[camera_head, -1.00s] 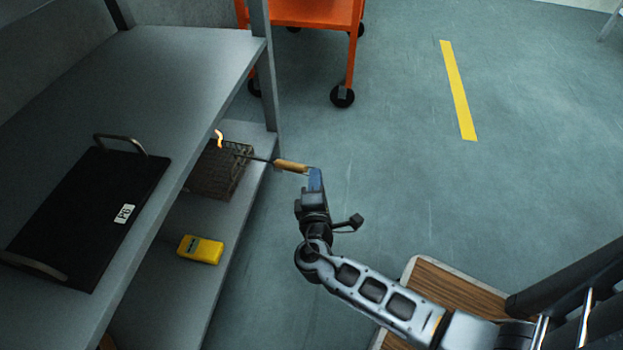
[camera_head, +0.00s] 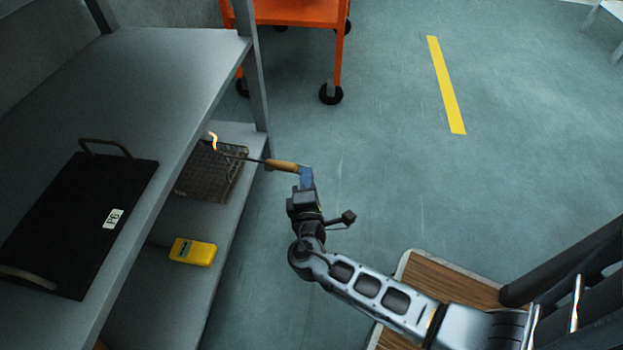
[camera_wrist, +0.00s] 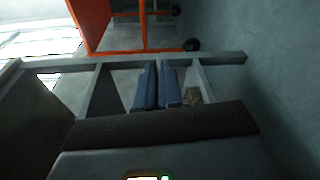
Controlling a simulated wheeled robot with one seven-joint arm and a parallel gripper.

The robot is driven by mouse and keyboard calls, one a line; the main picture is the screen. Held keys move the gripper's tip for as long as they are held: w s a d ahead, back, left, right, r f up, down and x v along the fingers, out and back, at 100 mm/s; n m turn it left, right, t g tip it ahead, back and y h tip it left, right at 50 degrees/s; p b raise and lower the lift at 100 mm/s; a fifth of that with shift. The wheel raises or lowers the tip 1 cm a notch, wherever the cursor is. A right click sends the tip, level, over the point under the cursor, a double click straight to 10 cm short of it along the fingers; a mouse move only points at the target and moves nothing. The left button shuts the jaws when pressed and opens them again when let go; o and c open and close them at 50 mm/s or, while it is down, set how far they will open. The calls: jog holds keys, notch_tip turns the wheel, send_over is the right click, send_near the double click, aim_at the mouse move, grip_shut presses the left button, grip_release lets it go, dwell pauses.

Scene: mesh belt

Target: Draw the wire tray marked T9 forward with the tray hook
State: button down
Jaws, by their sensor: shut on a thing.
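The wire tray (camera_head: 226,181) is a brown mesh basket on the lower shelf, near the shelf's front edge. No T9 mark is readable on it. My gripper (camera_head: 305,176) is in front of the shelf, shut on the wooden handle of the tray hook (camera_head: 283,166). The hook's thin dark rod runs left from the handle to over the tray. A bright orange-white curved piece shows at the tray's far side; I cannot tell whether it is the hook's tip or whether it touches the mesh. The wrist view shows the blue fingers (camera_wrist: 158,85) close together.
A yellow device (camera_head: 193,252) lies on the lower shelf (camera_head: 212,280) nearer to me. An orange cart (camera_head: 300,12) stands beyond. The floor right of the shelf is clear.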

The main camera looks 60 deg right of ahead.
aim_at(291, 169)
jog(key=shift+w+a+b, duration=0.2)
jog(key=shift+w+a, duration=0.15)
jog(key=shift+w, duration=0.55)
jog(key=shift+w+a+b, duration=0.15)
jog(key=shift+w+a, duration=0.15)
jog(key=shift+w, duration=0.6)
jog(key=shift+r, duration=0.2)
notch_tip(291, 169, up, 8)
jog(key=p, duration=0.7)
dwell(0.4)
jog(key=s+d, duration=0.4)
jog(key=s, duration=0.7)
jog(key=shift+s+p, duration=0.15)
jog(key=shift+p, duration=0.2)
jog(key=shift+r, duration=0.15)
dwell(0.5)
